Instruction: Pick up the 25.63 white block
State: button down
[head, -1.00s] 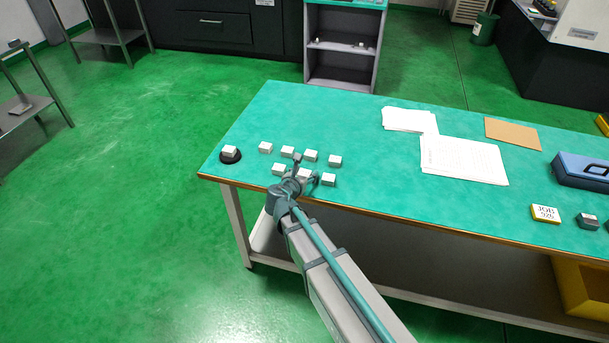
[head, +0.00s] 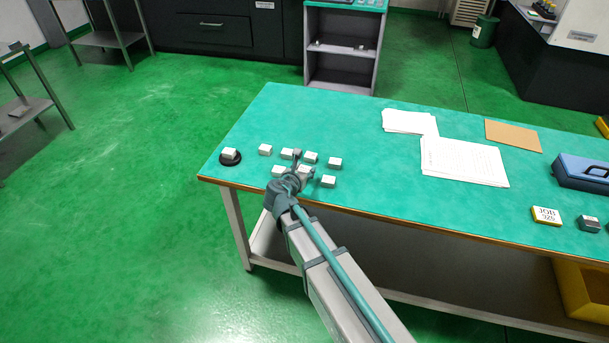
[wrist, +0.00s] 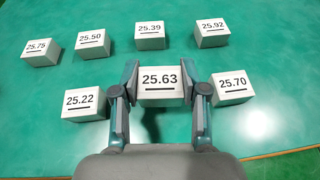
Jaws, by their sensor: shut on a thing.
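The white block marked 25.63 (wrist: 160,85) is in the middle of the wrist view, between the two fingers of my gripper (wrist: 161,90). The fingers press on its left and right sides, and its label faces up. I cannot tell whether it is lifted off the table. In the head view my gripper (head: 297,167) is low over the near left part of the green table (head: 370,205), among the white blocks, and partly hides the held block.
Close by are blocks marked 25.22 (wrist: 84,105), 25.70 (wrist: 231,88), 25.39 (wrist: 149,36), 25.50 (wrist: 91,43), 25.92 (wrist: 212,34) and 25.75 (wrist: 40,51). One white block sits on a round black stand (head: 230,158). Papers (head: 464,161) lie to the right.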

jog(key=s+d+r+b, duration=0.2)
jog(key=s+r+b, duration=0.3)
jog(key=s+r, duration=0.3)
jog(key=shift+s+d, duration=0.2)
jog(key=shift+s, duration=0.7)
